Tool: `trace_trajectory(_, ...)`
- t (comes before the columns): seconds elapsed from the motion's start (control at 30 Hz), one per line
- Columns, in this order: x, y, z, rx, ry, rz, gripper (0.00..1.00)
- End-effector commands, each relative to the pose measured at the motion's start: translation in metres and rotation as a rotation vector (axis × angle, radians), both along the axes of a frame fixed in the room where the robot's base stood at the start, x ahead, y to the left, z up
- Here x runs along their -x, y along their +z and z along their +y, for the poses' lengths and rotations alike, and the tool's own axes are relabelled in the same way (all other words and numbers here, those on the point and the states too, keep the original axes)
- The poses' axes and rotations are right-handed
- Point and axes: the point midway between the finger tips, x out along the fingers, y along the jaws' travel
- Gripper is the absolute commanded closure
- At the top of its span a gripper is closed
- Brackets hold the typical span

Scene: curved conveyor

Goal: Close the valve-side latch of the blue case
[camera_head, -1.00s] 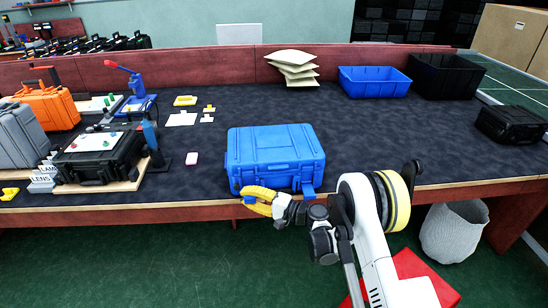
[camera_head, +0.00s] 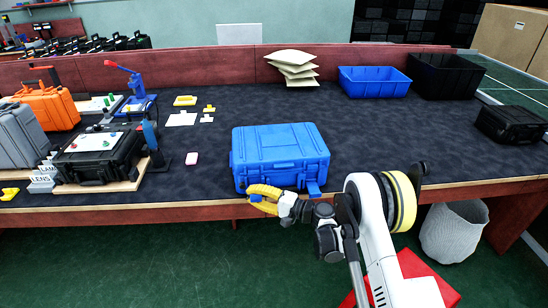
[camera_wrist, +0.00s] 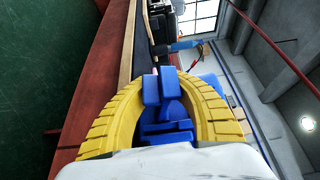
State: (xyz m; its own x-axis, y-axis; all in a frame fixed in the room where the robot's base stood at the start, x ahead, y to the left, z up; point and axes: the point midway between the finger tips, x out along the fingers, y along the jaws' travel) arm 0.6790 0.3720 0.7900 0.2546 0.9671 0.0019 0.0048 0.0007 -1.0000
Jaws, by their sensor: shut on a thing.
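The blue case (camera_head: 280,158) lies with its lid down near the front edge of the table. Its right front latch (camera_head: 314,189) sticks out from the front wall, swung open. My gripper (camera_head: 260,198), with yellow ribbed fingers, is at the left end of the case's front. In the wrist view my gripper (camera_wrist: 167,85) has its fingers curved around blue latch parts (camera_wrist: 166,128) and closed on them. The fingers partly hide this left latch, so I cannot tell whether it is fastened. I cannot tell a valve on the case.
To the left are a black case (camera_head: 100,160) on a wooden board, an orange case (camera_head: 48,104) and a pink block (camera_head: 192,158). A blue bin (camera_head: 374,84) and beige pouches (camera_head: 293,66) stand at the back.

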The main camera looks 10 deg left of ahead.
Motion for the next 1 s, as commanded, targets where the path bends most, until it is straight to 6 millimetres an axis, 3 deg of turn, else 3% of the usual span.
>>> trace_trajectory(0.87,0.012,0.001,0.022,-0.002,0.002,0.0,1.0)
trace_trajectory(0.9,0.012,0.001,0.022,-0.002,0.002,0.0,0.82)
trace_trajectory(1.0,0.012,0.001,0.022,-0.001,0.002,0.0,0.51)
